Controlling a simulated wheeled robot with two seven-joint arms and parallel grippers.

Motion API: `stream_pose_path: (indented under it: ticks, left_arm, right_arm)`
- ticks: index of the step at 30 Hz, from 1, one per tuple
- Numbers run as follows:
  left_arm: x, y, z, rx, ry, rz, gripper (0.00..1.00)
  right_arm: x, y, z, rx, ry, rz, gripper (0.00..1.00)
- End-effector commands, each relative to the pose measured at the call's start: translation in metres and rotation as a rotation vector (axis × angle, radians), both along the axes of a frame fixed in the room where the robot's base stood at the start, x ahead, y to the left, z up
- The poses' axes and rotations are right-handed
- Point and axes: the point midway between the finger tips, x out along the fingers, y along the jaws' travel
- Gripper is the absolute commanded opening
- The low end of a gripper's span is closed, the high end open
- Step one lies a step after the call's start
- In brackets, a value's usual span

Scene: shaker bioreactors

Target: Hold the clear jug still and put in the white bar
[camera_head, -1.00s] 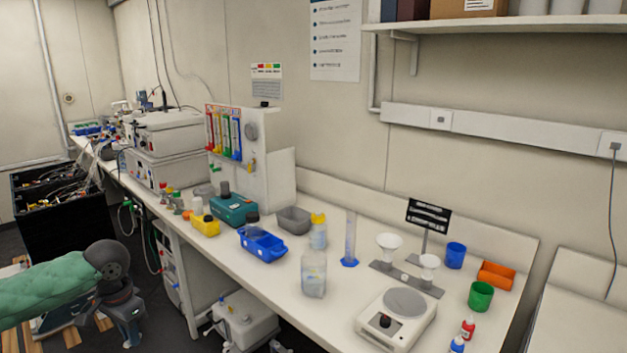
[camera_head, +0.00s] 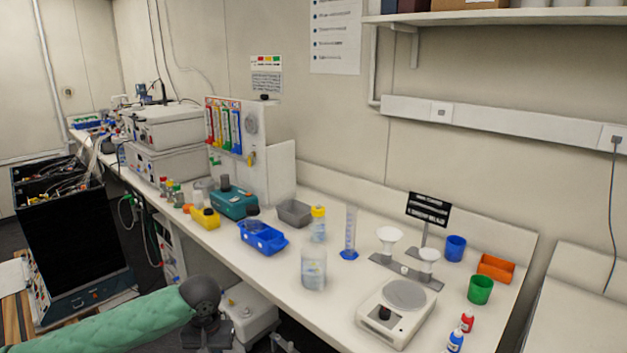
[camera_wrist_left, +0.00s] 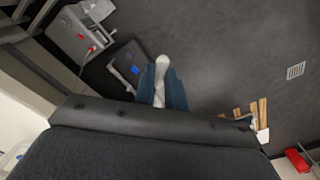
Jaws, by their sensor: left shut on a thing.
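The clear jug (camera_head: 313,270) stands upright on the white bench near its front edge, left of the balance. My left gripper (camera_head: 208,341) is low at the bottom of the head view, in front of the bench and to the left of the jug, apart from it. In the left wrist view my left gripper (camera_wrist_left: 160,84) has its blue fingers shut on the white bar (camera_wrist_left: 162,65), whose rounded end sticks out past the fingertips. The bar cannot be made out in the head view. My right gripper is not in view.
On the bench (camera_head: 330,318), the balance (camera_head: 392,312) stands right of the jug. The blue tray (camera_head: 263,240), a yellow-capped bottle (camera_head: 318,226) and a measuring cylinder (camera_head: 350,235) stand behind it. A white container (camera_head: 248,312) is on the floor beside my gripper.

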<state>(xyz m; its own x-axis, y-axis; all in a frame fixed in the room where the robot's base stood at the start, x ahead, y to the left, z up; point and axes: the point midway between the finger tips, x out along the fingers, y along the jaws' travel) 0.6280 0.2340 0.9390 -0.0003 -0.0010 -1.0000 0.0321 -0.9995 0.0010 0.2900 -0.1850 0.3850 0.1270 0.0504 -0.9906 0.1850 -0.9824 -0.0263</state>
Motion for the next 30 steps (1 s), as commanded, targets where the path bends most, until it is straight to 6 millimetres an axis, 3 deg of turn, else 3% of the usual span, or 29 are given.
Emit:
stream_pose_path:
  ticks: [3,6,20,23,30]
  left_arm:
    - [-0.006,-0.021,-0.007,-0.001,0.001,-0.023,0.0]
    - [-0.009,-0.028,-0.01,0.001,0.001,-0.031,0.0]
    - [-0.012,-0.029,-0.019,0.0,0.002,-0.032,0.0]
    - [-0.015,-0.03,-0.035,-0.003,0.004,-0.032,0.0]
    - [-0.029,-0.031,-0.097,-0.007,0.004,-0.03,0.0]
  right_arm:
    - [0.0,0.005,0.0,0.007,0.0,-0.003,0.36]
    - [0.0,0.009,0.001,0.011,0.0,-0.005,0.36]
    - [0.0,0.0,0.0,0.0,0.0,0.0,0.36]
    - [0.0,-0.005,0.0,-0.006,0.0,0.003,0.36]
    - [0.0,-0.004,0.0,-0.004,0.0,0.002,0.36]
